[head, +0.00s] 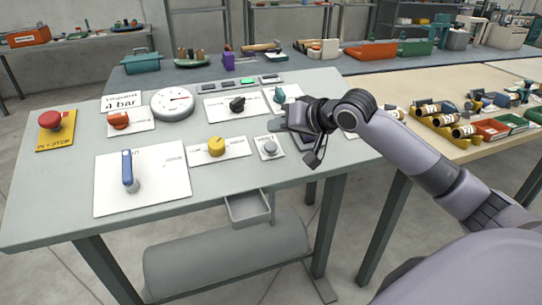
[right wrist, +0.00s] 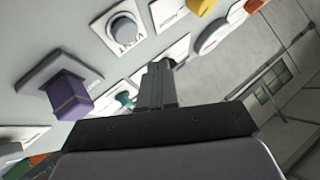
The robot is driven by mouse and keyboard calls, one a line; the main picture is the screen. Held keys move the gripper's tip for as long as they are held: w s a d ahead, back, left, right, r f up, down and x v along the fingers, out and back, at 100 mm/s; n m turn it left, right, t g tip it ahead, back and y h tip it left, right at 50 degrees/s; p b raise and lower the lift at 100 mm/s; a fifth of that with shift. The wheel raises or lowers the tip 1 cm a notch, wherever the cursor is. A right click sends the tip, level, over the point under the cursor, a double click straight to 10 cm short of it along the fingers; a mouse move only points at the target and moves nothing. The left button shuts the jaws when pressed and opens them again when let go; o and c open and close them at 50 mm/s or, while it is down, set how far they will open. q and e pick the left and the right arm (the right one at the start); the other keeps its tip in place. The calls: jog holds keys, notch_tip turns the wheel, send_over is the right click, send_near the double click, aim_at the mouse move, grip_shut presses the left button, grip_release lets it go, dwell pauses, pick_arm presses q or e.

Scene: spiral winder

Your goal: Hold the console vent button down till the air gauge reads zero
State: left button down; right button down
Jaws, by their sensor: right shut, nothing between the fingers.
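The vent button (head: 269,147) is a round grey button on a white plate near the console's front right. In the right wrist view, the button (right wrist: 122,30) sits above the lettering VENT and stands clear of my fingers. The air gauge (head: 172,104) is a round white dial at the back left of the console; its needle points to the right, but its figures are too small to read. My right gripper (head: 277,125) is shut and empty just behind the vent button, apparently above the panel. In the right wrist view its fingers (right wrist: 161,70) are together. My left gripper is out of view.
The console (head: 60,205) also carries a red stop button (head: 56,120), an orange knob (head: 119,120), a yellow knob (head: 216,146), a black knob (head: 237,104) and a blue lever (head: 128,170). A purple square knob (right wrist: 70,95) is near my fingers. One indicator (head: 247,80) glows green.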

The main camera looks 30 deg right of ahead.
aim_at(266, 142)
jog(key=shift+w+f+b, duration=0.15)
jog(key=shift+f+b, duration=0.2)
jog(key=shift+f, duration=0.3)
jog(key=shift+w+d+f, duration=0.1)
jog(key=shift+w+f, duration=0.1)
jog(key=shift+f, duration=0.3)
jog(key=shift+w+d+f, duration=0.1)
jog(key=shift+w+f, duration=0.05)
jog(key=shift+f, duration=0.3)
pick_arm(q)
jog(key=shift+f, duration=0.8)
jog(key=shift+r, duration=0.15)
pick_arm(e)
jog(key=shift+f, duration=0.1)
jog(key=shift+w+f+p, duration=0.15)
jog(key=shift+f+p, duration=0.1)
jog(key=shift+p, duration=0.05)
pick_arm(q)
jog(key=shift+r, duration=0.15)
pick_arm(e)
jog(key=shift+f, duration=0.1)
jog(key=shift+w+f, duration=0.1)
jog(key=shift+f, duration=0.4)
dwell(1.0)
